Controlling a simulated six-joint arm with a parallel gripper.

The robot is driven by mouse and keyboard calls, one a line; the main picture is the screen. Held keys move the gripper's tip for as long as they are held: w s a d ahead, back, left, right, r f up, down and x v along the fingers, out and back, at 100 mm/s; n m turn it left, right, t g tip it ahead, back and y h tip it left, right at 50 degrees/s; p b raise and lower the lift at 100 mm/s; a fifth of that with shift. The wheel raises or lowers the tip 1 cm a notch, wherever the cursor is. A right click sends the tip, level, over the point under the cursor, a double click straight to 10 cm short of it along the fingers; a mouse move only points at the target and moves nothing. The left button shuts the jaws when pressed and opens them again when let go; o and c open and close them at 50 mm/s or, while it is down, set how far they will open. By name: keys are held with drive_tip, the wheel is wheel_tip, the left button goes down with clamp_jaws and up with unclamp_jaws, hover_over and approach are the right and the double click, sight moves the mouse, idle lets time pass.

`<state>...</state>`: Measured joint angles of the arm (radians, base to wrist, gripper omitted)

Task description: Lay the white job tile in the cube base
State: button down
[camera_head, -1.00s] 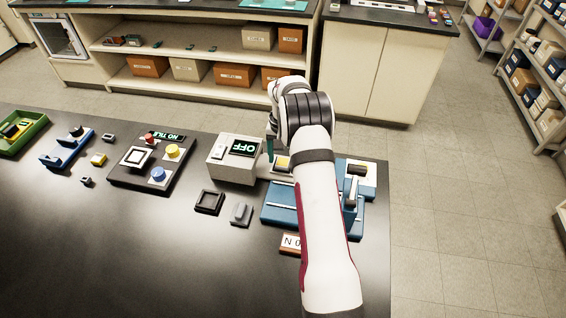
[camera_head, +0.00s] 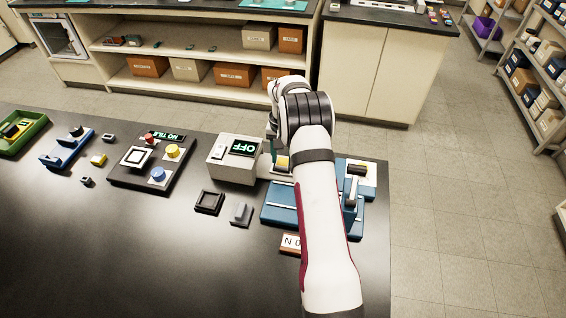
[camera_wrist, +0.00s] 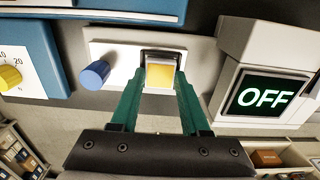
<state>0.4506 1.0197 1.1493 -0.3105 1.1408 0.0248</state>
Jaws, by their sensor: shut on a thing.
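My gripper (camera_wrist: 160,84) has teal fingers on either side of a small yellow-topped piece (camera_wrist: 160,75) with a pale lower edge, and is shut on it. The piece sits at a dark-framed slot in a white panel; it also shows in the head view (camera_head: 282,162), partly behind my arm. I cannot tell whether this piece is the white job tile. A dark square open frame (camera_head: 209,201), perhaps the cube base, lies on the bench, apart from my gripper.
A box with an OFF display (camera_head: 242,148) stands beside the slot; a blue knob (camera_wrist: 95,74) is on the white panel. A grey handled piece (camera_head: 241,214) lies beside the dark frame. The blue machine (camera_head: 280,215) is partly behind my arm. The front left bench is clear.

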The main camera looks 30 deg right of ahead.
sight(282, 162)
wheel_tip(282, 162, up, 6)
drive_tip(key=shift+f, duration=0.1)
idle(0.4)
drive_tip(key=shift+a+r, duration=0.15)
drive_tip(key=shift+r, duration=0.05)
drive_tip(key=s+a+r+n, duration=0.4)
drive_tip(key=a+r, duration=0.4)
drive_tip(key=a, duration=0.2)
drive_tip(key=s+a+r+n, duration=0.3)
drive_tip(key=s+a+r, duration=0.2)
drive_tip(key=a+r, duration=0.5)
drive_tip(key=w+a+f+m, duration=0.1)
drive_tip(key=w+f+m, duration=0.2)
drive_tip(key=f, duration=0.6)
drive_tip(key=w+a+f+m, duration=0.2)
drive_tip(key=w+f+m, duration=0.2)
drive_tip(key=w+f, duration=0.3)
wheel_tip(282, 162, down, 3)
drive_tip(key=shift+w+f, duration=0.1)
drive_tip(key=shift+w, duration=0.05)
